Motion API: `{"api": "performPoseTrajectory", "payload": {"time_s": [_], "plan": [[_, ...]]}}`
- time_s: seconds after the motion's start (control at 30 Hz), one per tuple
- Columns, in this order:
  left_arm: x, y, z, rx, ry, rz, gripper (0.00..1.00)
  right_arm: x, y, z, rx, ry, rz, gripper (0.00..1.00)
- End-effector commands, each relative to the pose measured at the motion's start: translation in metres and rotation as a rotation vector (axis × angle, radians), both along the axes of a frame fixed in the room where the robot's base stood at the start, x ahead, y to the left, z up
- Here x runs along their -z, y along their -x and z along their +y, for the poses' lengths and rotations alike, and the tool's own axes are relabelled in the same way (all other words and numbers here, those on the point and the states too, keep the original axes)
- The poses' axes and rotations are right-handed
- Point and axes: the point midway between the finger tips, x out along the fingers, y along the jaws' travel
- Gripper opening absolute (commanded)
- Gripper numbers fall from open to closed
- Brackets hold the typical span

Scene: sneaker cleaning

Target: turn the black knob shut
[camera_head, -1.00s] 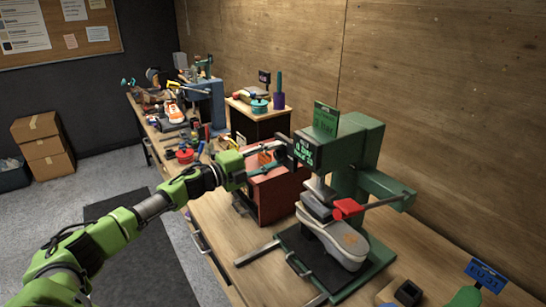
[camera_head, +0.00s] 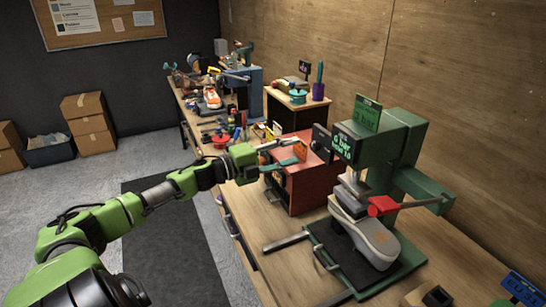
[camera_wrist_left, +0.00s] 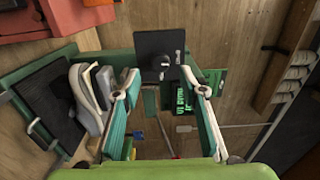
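The black knob (camera_wrist_left: 165,60) is on a square black plate (camera_wrist_left: 160,50) in the left wrist view, with a small light scale beside it. In the head view the plate (camera_head: 320,143) is on the near left side of the green press (camera_head: 385,145), beside its lit display (camera_head: 345,143). My left gripper (camera_head: 298,152) is open and empty just left of the plate. In the left wrist view its fingertips (camera_wrist_left: 160,76) are spread wide, one to each side of the knob and apart from it. My right gripper is not in view.
A sneaker (camera_head: 365,238) sits under the press beside the red-handled lever (camera_head: 383,206). A red box (camera_head: 305,190) stands below and behind my left gripper. Tools crowd the bench (camera_head: 262,215) farther back.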

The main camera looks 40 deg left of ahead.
Motion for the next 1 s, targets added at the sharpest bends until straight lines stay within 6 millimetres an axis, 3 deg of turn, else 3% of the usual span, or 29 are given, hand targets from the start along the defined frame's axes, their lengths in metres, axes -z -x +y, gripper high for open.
{"api": "performPoseTrajectory", "payload": {"time_s": [0.5, 1.0], "plan": [[0.001, 0.044, 0.018, -0.001, 0.001, 0.001, 0.39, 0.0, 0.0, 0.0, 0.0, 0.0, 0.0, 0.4], [0.0, 0.048, 0.02, -0.001, -0.001, -0.001, 0.39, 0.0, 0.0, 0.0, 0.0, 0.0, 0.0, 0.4]]}}
